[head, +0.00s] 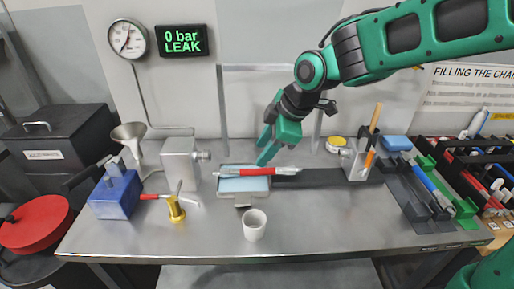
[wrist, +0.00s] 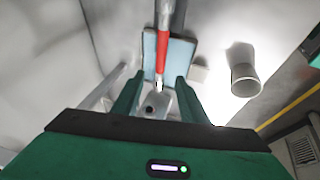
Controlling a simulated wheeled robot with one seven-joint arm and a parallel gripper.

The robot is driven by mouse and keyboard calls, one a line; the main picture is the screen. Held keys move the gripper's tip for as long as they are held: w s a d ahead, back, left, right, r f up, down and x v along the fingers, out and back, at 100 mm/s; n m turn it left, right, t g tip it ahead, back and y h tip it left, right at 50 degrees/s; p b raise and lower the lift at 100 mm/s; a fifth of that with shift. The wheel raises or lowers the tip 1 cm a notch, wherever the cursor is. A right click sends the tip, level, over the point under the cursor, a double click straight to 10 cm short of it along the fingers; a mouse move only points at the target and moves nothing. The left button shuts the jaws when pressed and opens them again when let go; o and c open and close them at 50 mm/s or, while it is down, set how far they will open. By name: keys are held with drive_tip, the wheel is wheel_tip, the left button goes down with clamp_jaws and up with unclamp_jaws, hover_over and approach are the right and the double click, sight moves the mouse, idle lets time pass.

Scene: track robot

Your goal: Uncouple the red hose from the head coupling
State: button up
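A red hose-like piece (head: 262,171) with pale metal ends lies across a tray with a light-blue pad (head: 238,184) at the middle of the bench. In the wrist view the red piece (wrist: 163,52) runs over the blue pad (wrist: 181,58), its metal tip pointing toward my gripper. My gripper (head: 265,157) is just above and behind the pad in the head view. In the wrist view its two green fingers (wrist: 160,97) are spread apart with nothing clearly held between them. A grey block with a side fitting (head: 181,158) stands left of the tray. I cannot tell which fitting is the head coupling.
A white cup (head: 254,224) stands in front of the tray. A brass piece (head: 176,208) and a blue block (head: 115,194) are at left. A grey stand (head: 356,159) is at right. A gauge (head: 128,39) hangs behind, and a display (head: 182,40) reads "0 bar LEAK".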

sight(241, 170)
drive_tip(key=shift+n, duration=0.4)
drive_tip(key=x, duration=0.3)
drive_tip(key=a+x, duration=0.1)
drive_tip(key=x, duration=0.3)
drive_tip(key=a+x, duration=0.1)
drive_tip(key=x, duration=0.3)
drive_tip(key=shift+a+r, duration=0.15)
drive_tip(key=shift+r, duration=0.05)
drive_tip(key=shift+c, duration=0.3)
clamp_jaws()
